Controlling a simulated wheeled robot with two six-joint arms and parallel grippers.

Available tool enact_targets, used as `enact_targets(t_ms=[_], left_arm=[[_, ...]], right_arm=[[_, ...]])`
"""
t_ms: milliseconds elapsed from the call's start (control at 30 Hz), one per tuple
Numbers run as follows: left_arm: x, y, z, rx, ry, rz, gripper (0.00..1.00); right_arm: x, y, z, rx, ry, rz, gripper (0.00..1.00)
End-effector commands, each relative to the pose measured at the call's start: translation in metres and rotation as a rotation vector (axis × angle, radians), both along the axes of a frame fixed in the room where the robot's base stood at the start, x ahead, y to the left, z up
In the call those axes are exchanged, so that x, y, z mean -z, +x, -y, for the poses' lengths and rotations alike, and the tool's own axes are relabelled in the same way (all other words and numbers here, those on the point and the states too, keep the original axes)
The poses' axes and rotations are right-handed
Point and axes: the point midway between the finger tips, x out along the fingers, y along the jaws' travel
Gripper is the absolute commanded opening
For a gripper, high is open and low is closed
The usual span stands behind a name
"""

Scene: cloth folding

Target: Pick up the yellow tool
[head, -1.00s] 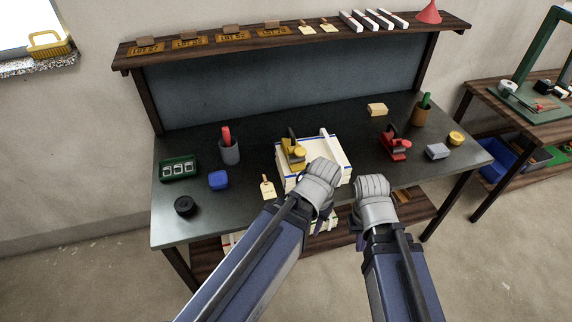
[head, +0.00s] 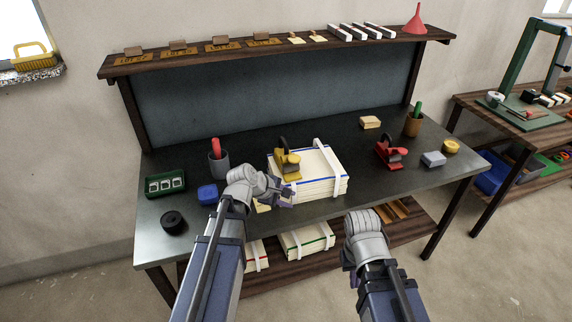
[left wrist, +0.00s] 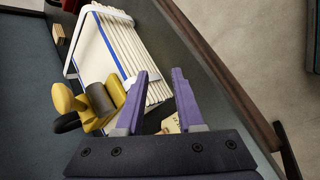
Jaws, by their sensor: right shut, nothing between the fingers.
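The yellow tool (head: 288,164), with a dark upright part, sits on the left end of a stack of cream sheets (head: 320,172). In the left wrist view the yellow tool (left wrist: 72,104) is left of my fingers, with a grey roller-like part, and the stack (left wrist: 122,52) is behind it. My left gripper (head: 286,194) is just in front of the tool, near the stack's front left corner. It is open and empty, its purple fingers apart (left wrist: 160,98) in the left wrist view. My right gripper (head: 348,262) is shut and empty, in front of the table edge.
A red tool (head: 388,153) stands right of the stack. A grey cup (head: 218,164), blue box (head: 208,194) and black roll (head: 173,222) are to the left. A paper tag partly shows under my left gripper. A shelf (head: 290,50) runs above the back panel.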

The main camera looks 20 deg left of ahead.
Motion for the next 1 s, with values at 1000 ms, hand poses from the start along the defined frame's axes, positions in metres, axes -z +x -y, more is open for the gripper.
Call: enact_targets(t_ms=[1000], left_arm=[[-0.072, 0.108, -0.077, -0.873, -1.000, -0.072, 0.37]], right_arm=[[0.011, 0.000, 0.000, 0.000, 0.000, 0.000, 0.00]])
